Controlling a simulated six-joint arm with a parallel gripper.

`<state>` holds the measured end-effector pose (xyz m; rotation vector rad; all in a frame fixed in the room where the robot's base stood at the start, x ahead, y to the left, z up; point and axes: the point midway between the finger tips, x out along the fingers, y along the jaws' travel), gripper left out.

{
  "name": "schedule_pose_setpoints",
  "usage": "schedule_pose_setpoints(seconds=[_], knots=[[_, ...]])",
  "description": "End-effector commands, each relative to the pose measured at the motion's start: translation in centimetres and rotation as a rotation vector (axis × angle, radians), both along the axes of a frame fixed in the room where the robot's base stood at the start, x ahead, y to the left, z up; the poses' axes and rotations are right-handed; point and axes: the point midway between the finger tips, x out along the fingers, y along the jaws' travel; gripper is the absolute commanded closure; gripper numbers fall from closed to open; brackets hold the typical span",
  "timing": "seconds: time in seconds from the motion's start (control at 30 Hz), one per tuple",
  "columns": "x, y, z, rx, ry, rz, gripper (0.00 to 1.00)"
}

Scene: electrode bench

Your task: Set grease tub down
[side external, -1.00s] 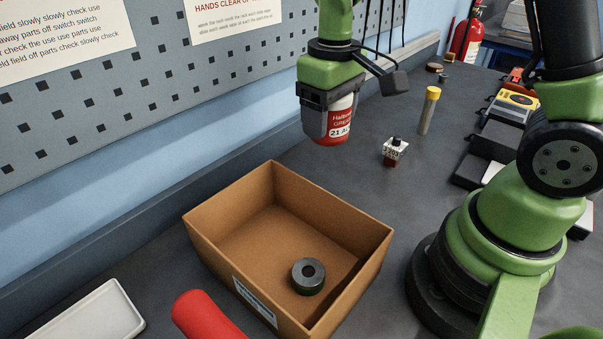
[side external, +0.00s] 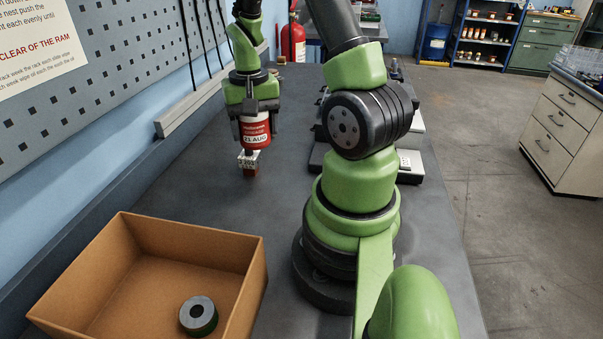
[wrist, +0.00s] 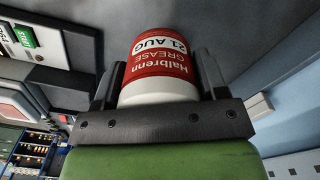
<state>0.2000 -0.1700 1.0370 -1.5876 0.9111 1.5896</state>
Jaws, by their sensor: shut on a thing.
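The grease tub (side external: 255,131) is red and white with "21 AUG" on its label. My gripper (side external: 255,118) is shut on it, one finger on each side.
An open cardboard box (side external: 195,240) stands at the front left with a dark ring (side external: 198,316) inside. A pegboard wall (side external: 120,80) runs along the left. A red extinguisher (side external: 293,43) is at the back.

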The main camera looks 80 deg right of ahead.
Motion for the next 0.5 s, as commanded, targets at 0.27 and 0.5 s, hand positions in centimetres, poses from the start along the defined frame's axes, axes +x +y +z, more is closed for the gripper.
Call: schedule_pose_setpoints(seconds=[0.27, 0.5], knots=[[-4.7, -3.6, -1.5, 0.000, 0.000, -0.338, 0.67], [-5.3, -3.9, -4.9, 0.005, 0.004, -0.376, 0.67]])
